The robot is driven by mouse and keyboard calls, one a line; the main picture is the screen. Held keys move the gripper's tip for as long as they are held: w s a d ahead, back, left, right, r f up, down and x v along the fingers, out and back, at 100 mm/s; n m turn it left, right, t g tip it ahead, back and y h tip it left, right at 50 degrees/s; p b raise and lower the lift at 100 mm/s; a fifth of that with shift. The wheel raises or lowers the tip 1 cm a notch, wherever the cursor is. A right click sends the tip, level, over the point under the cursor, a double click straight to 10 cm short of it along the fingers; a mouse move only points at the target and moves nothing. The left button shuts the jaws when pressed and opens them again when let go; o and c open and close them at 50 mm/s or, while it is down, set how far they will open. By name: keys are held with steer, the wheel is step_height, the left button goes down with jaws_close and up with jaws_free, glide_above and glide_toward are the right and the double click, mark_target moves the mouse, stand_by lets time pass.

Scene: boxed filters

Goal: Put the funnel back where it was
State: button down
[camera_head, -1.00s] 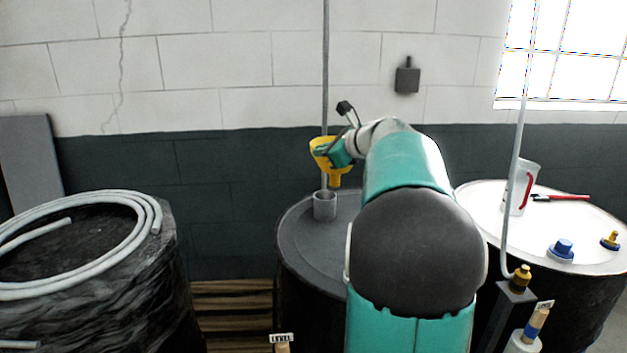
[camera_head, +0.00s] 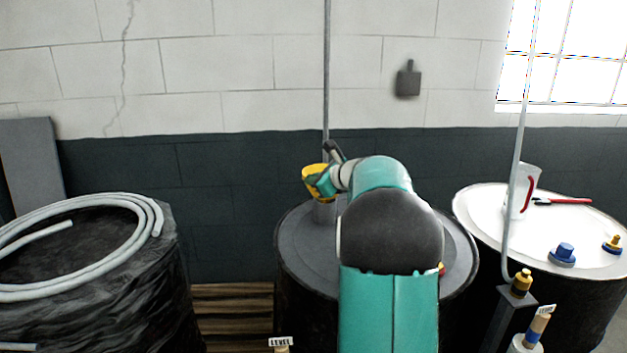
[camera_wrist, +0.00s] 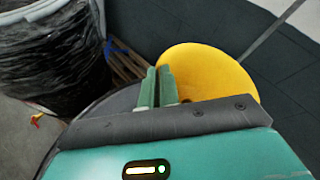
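In the wrist view the funnel's wide yellow cone (camera_wrist: 215,72) fills the upper middle. My gripper (camera_head: 322,183) is at the funnel's rim. In the wrist view its two green fingers (camera_wrist: 157,86) stand close together at the funnel's left edge, pinching the rim. The contact itself is partly hidden.
A thin upright pipe (camera_head: 327,80) rises behind the funnel. The middle drum's lid (camera_head: 295,240) is mostly clear. The right white drum (camera_head: 480,215) carries a jug (camera_head: 523,190), a red tool (camera_head: 562,201) and caps. A hose coil (camera_head: 150,215) lies on the left wrapped drum.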

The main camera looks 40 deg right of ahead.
steer(key=shift+f, duration=0.5)
steer(key=c, duration=1.6)
jaws_free()
